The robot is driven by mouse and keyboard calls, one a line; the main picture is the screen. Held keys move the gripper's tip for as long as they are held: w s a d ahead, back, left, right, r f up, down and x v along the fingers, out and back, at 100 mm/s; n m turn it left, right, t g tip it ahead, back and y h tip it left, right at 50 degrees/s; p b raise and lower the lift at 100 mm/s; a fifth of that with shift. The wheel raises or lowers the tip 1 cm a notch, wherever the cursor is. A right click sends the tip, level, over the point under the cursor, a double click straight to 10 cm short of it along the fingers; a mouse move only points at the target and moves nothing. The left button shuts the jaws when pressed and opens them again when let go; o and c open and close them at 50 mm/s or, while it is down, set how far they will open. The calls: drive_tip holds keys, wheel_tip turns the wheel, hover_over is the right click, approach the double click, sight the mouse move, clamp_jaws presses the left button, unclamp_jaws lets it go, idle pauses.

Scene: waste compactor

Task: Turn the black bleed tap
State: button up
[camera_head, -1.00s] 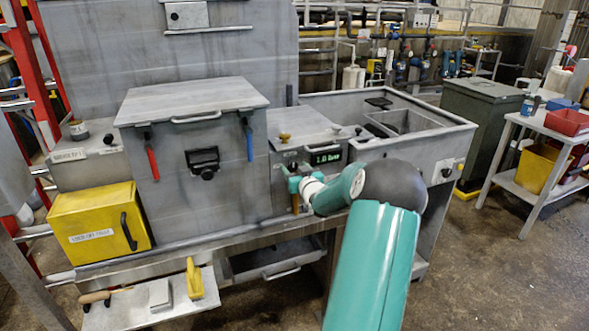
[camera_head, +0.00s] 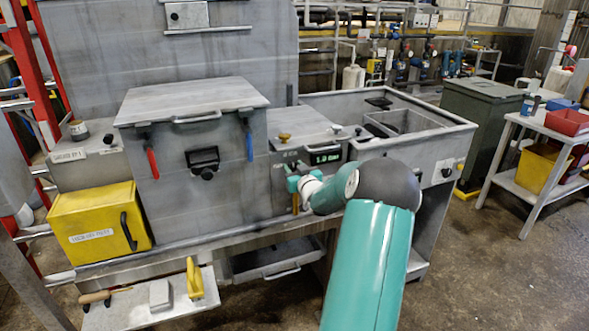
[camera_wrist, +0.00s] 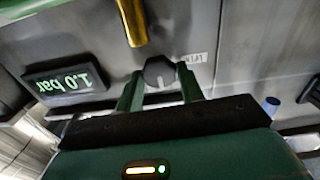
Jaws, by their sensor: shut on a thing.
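The black bleed tap (camera_wrist: 158,72) is a small dark knob with a pale line, on a grey panel in the wrist view. My gripper (camera_wrist: 160,84) has its two green fingers on either side of the knob and is shut on it. In the head view my gripper (camera_head: 294,184) is at the panel front, below a brass knob, and hides the tap. A lit display (camera_wrist: 68,82) beside the tap shows 1.0 bar, upside down in the wrist view; it also shows in the head view (camera_head: 325,158).
A brass spout (camera_wrist: 133,20) stands out close to the tap, and a small label (camera_wrist: 196,58) is beside it. The cabinet with red (camera_head: 152,163) and blue (camera_head: 249,146) handles is left of my gripper. A sink (camera_head: 418,124) lies to the right.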

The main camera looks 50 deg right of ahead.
drive_tip(key=n, duration=0.4)
drive_tip(key=shift+w+a+n, duration=0.15)
drive_tip(key=shift+n, duration=0.15)
drive_tip(key=n, duration=0.3)
drive_tip(key=shift+n, duration=0.3)
drive_tip(key=n, duration=0.4)
drive_tip(key=shift+n, duration=0.3)
drive_tip(key=shift+f+n, duration=0.1)
drive_tip(key=shift+n, duration=1.5)
drive_tip(key=o, duration=1)
drive_tip(key=shift+c, duration=0.2)
